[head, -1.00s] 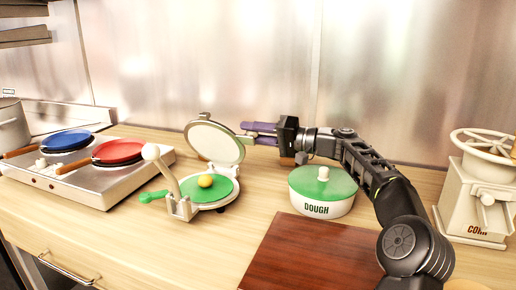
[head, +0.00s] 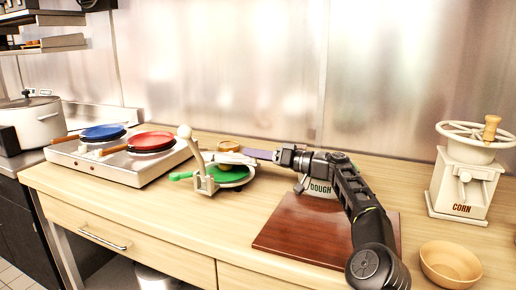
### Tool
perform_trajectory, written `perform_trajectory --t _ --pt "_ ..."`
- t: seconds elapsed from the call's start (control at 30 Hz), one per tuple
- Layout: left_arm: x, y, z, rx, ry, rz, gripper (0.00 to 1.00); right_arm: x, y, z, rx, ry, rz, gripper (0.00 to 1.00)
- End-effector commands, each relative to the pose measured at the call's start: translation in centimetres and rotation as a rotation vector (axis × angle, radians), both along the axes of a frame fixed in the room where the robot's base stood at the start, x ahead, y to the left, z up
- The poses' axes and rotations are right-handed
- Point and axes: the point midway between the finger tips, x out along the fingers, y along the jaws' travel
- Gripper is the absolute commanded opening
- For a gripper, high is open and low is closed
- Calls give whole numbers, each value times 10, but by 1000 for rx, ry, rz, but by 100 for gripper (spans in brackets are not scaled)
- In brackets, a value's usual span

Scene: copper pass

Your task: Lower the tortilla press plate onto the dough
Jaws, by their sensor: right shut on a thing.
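The tortilla press (head: 205,184) stands on the counter left of centre, with a green round sheet (head: 235,175) on its base and a white lever arm sticking up at the left. Its pale upper plate (head: 236,159) is low over the base and looks nearly flat, slightly tilted. The dough ball is mostly or wholly hidden under it, and I cannot tell whether the plate touches it. My right gripper (head: 262,154), with purple fingers, reaches in from the right and is shut on the plate's edge. My left gripper is out of view.
The dough tub (head: 320,188) is partly hidden behind my right arm. A brown board (head: 290,235) lies in front, a bowl (head: 450,265) and corn grinder (head: 462,185) to the right. A stove (head: 120,165) with red and blue pans stands left.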

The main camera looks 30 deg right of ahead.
Motion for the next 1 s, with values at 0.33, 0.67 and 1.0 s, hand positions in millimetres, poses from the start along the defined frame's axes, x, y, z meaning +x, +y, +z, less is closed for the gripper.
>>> perform_trajectory --t 0.33,0.67,1.0 --pt "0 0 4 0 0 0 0 6 1 -7 3 4 8 0" --pt "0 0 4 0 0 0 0 6 1 -7 4 4 6 38" --pt "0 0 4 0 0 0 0 6 0 -7 3 4 5 51"
